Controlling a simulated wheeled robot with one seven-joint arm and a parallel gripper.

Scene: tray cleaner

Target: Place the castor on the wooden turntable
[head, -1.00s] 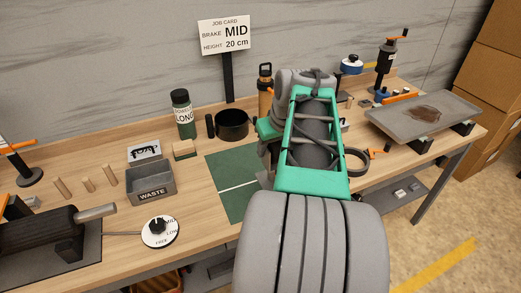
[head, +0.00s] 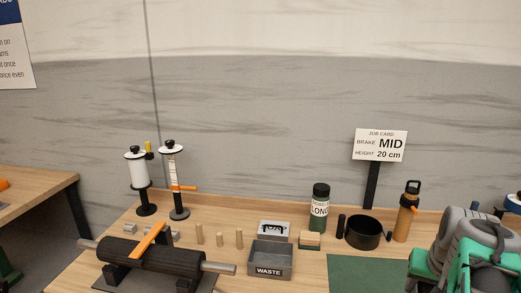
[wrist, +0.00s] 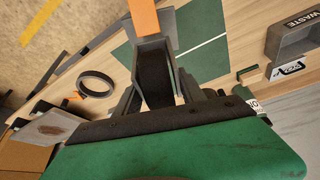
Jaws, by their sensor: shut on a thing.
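My gripper (wrist: 158,98) is shut on a dark thing with an orange bar (wrist: 143,18) that reaches to the top edge of the wrist view. The held thing is above the bench. I cannot tell its full shape or whether it is a castor. In the head view only my arm shows at the lower right, and the jaws are hidden. I cannot make out a castor or a wooden turntable in either view.
A green mat (head: 365,275) lies beside a grey waste bin (head: 271,258). A black cup (head: 363,233), green bottle (head: 319,207) and orange bottle (head: 406,212) stand behind. A black roller (head: 150,255) lies left. A grey tray (wrist: 50,125) and black ring (wrist: 96,84) show in the wrist view.

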